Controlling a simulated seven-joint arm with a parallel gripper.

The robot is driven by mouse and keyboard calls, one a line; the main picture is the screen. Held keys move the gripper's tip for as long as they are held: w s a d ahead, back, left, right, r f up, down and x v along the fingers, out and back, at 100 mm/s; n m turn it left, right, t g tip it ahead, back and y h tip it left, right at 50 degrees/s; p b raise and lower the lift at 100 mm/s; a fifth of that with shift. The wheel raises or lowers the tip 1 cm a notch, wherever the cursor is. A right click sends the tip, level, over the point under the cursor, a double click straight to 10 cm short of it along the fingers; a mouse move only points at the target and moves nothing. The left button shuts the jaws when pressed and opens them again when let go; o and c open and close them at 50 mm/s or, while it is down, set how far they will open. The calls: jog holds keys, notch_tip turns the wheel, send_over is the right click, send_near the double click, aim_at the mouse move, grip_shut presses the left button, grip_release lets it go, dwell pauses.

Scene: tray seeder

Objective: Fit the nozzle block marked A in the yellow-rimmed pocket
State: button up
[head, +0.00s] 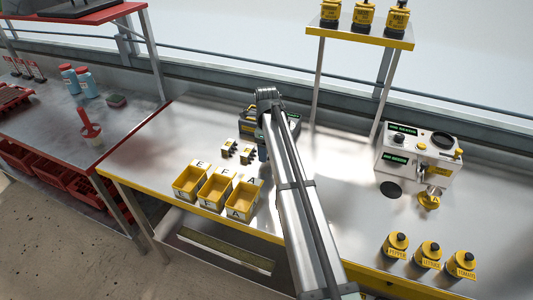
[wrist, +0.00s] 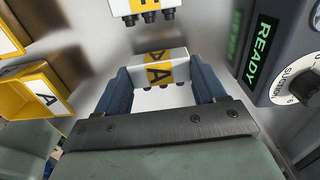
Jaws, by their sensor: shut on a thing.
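The nozzle block marked A (wrist: 152,73) is white with a yellow label and dark nozzles along its lower edge in the wrist view. My gripper (wrist: 164,82) is shut on it, one blue-grey finger at each end. I cannot make out the yellow-rimmed pocket in either view. The seeder (wrist: 283,70) stands at the right of the wrist view, with a green READY display and a suction knob; in the head view it is mostly behind my arm.
Another nozzle block (wrist: 142,9) lies just beyond mine. Two blocks (head: 228,147) (head: 248,155) show left of my arm in the head view. A bin marked A (wrist: 40,101) is left in the wrist view.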

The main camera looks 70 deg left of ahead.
notch_tip(320, 180, up, 7)
jog(key=shift+a+r, duration=0.65)
jog(key=shift+r, duration=0.1)
jog(key=w+a+r, duration=0.2)
jog(key=a, duration=0.8)
jog(key=w+a+r, duration=0.2)
jog(key=a+r, duration=0.1)
jog(key=a, duration=0.7)
jog(key=shift+r, duration=0.25)
jog(key=shift+f, duration=0.1)
jog(key=shift+f, duration=4.65)
jog(key=shift+f, duration=0.2)
jog(key=o, duration=1.2)
